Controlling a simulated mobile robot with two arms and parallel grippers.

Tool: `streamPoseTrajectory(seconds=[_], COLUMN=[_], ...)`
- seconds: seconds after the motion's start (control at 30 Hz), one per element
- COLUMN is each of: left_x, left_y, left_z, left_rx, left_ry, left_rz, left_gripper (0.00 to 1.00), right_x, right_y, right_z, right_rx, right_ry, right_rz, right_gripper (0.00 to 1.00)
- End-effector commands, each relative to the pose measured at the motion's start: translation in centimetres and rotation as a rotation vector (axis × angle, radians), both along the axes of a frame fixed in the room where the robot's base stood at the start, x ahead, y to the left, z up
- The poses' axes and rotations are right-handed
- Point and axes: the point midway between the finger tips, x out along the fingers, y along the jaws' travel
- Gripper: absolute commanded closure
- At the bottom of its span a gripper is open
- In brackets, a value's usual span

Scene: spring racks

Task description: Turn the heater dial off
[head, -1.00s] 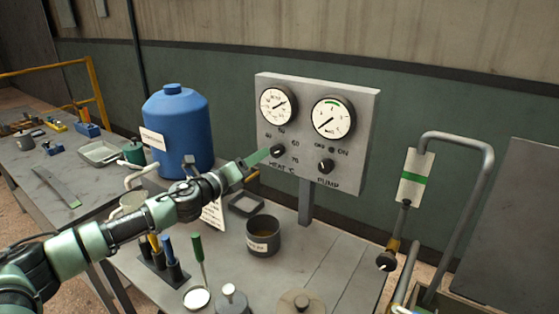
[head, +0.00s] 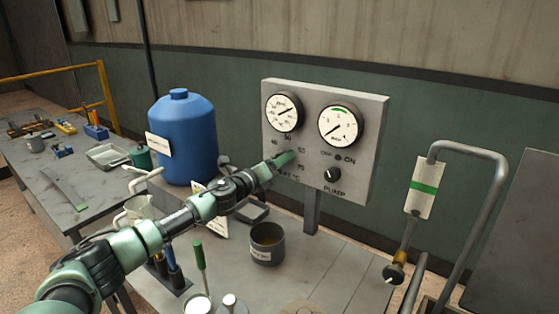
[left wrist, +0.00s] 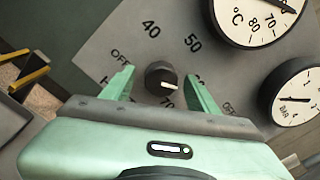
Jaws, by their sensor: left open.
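The heater dial (left wrist: 160,78) is a dark round knob on the grey panel. In the left wrist view its white mark points right, toward a number partly hidden by a finger. OFF, 40, 50 and 70 are printed around it. My left gripper (left wrist: 160,84) is open, with one green finger on each side of the dial; I see gaps between fingers and knob. In the head view my left gripper (head: 286,158) is at the panel (head: 375,120) and covers the dial.
The pump knob (head: 332,174) is right of the heater dial, below two gauges (head: 284,112). A grey pot (head: 267,243) stands on the bench below. A blue tank (head: 184,138) stands left of the panel. A bent grey pipe (head: 480,160) rises at the right.

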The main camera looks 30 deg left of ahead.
Motion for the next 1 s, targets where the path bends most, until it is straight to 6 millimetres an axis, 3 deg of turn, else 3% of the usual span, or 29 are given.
streamPoseTrajectory(seconds=[0.23,0.4,0.47,0.77,1.0], left_x=[0.07,0.06,0.05,0.06,0.05], left_y=[-0.02,-0.01,0.00,-0.01,-0.03], left_z=[-0.03,-0.02,-0.02,0.02,0.07], left_rx=[0.000,0.000,0.000,-0.037,-0.169], left_ry=[0.000,0.000,0.000,0.005,0.025], left_rz=[0.000,0.000,0.000,0.001,0.001], left_gripper=[0.41,0.88,1.00,1.00,1.00], right_x=[0.06,0.13,0.14,0.18,0.19], right_y=[-0.16,-0.21,-0.22,-0.22,-0.22], right_z=[0.00,0.00,0.00,0.17,0.64], right_rx=[-0.002,-0.003,-0.003,-0.002,-0.002], right_ry=[0.000,-0.002,-0.002,-0.003,-0.003], right_rz=[0.000,0.000,0.000,0.000,0.000], right_gripper=[0.64,0.64,0.64,0.64,0.64])
